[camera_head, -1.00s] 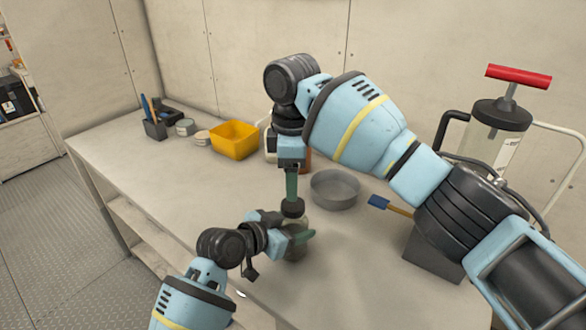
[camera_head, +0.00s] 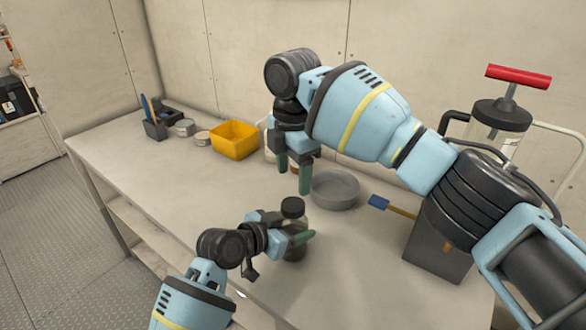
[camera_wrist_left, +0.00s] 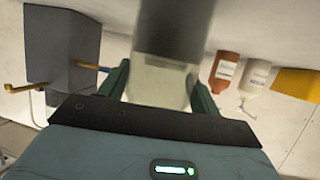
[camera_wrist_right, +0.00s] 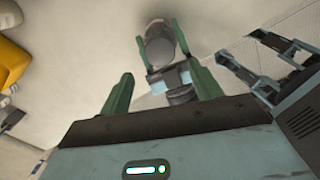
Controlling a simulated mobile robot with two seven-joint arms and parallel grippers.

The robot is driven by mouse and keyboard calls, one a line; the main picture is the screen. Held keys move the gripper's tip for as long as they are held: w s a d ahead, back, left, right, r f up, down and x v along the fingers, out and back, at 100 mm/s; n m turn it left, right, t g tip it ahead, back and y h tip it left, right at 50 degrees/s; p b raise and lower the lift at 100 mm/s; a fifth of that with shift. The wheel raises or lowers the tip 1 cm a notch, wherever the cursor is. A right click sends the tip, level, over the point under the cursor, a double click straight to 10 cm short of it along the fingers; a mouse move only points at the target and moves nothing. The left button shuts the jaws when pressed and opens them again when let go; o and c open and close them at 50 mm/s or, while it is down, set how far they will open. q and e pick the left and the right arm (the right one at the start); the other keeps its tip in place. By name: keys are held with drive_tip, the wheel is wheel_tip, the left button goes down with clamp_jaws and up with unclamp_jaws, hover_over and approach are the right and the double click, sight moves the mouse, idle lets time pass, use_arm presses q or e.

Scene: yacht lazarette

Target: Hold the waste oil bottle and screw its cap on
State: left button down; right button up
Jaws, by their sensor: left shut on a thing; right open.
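The waste oil bottle (camera_head: 295,221) stands upright near the table's front edge, with a dark cap (camera_head: 293,205) on its top. I cannot tell how tight the cap sits. My left gripper (camera_head: 296,241) is shut around the bottle's body; in the left wrist view the bottle's pale part (camera_wrist_left: 158,84) is between the fingers. My right gripper (camera_head: 293,174) is open and empty, pointing down above the cap and apart from it. The right wrist view shows the dark bottle top (camera_wrist_right: 158,47) beyond the open fingers.
A round grey pan (camera_head: 336,190) and a blue-ended brush (camera_head: 379,202) lie right of the bottle. A dark box (camera_head: 432,250) and a red-handled pump (camera_head: 497,125) stand farther right. A yellow bin (camera_head: 235,139) stands behind. Brown (camera_wrist_left: 224,70) and white (camera_wrist_left: 255,80) bottles stand at the back.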

sight(291, 205)
drive_tip(key=shift+f, duration=3.85)
drive_tip(key=shift+c, duration=0.3)
drive_tip(key=c, duration=0.9)
drive_tip(key=m, duration=0.5)
drive_tip(key=shift+c, duration=0.2)
drive_tip(key=m, duration=0.5)
drive_tip(key=o, duration=1.1)
drive_tip(key=shift+s+a, duration=0.1)
drive_tip(key=shift+a+r, duration=0.1)
